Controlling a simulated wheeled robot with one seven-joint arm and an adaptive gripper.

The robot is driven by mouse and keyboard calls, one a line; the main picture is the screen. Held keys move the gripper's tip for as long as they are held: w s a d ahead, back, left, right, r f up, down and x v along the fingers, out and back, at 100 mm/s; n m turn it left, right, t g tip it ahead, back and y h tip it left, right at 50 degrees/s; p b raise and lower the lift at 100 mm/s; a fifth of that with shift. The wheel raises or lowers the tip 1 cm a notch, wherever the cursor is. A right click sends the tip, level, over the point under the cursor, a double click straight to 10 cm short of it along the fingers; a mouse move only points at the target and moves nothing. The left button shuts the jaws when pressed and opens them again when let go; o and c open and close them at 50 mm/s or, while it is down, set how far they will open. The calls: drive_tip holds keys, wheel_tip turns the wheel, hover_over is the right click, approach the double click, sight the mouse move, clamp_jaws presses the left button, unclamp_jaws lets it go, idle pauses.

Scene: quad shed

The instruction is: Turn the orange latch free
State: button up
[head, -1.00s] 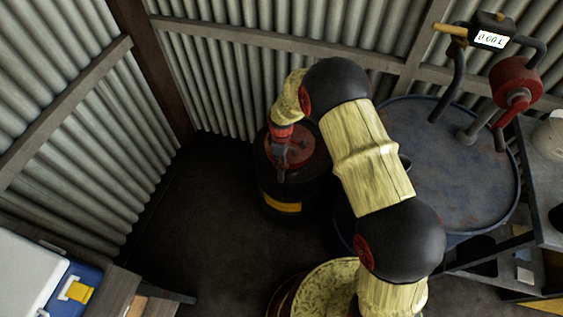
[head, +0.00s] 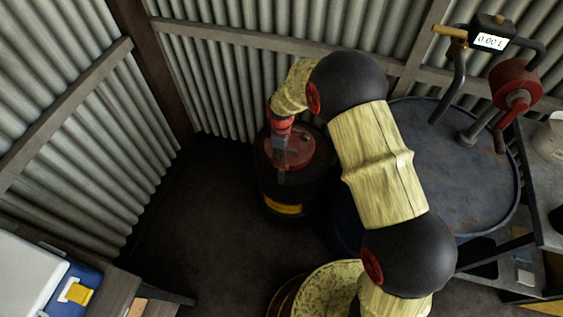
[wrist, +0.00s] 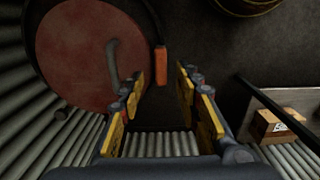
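The orange latch (wrist: 161,66) shows in the wrist view as a small upright block at the rim of a dark drum (head: 262,185) with a red lid (wrist: 85,55). My gripper (wrist: 160,82) is open, with yellow-padded fingers to the left and right of the latch's lower end in the picture. Nothing is held, and I cannot tell whether any finger touches the latch. In the head view my gripper (head: 283,160) hangs over the red lid, and the latch cannot be made out there.
A grey handle (wrist: 114,62) stands on the lid beside the left finger. Corrugated walls (head: 220,80) close in behind the drum. A large blue drum (head: 455,180) with a pump (head: 515,82) stands to the right. A blue and white cooler (head: 40,285) is at lower left. The floor between is clear.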

wheel_tip(320, 180, up, 7)
drive_tip(key=shift+f, duration=0.2)
idle(0.6)
drive_tip(key=s+d+r+m+g, duration=0.1)
drive_tip(key=s+d+r+m, duration=0.2)
drive_tip(key=s+m, duration=0.4)
drive_tip(key=s+d+r+m+t, duration=0.2)
drive_tip(key=s+d+r, duration=0.2)
drive_tip(key=s+r, duration=0.3)
drive_tip(key=s+d+r+m+t, duration=0.2)
drive_tip(key=s+d+r, duration=0.2)
drive_tip(key=s+r, duration=0.3)
drive_tip(key=s+d+r+m+t, duration=0.2)
drive_tip(key=s+d+r, duration=0.3)
drive_tip(key=r, duration=0.9)
drive_tip(key=shift+s+r+m+t, duration=0.15)
drive_tip(key=shift+s+m+t, duration=0.15)
drive_tip(key=shift+s+m, duration=0.6)
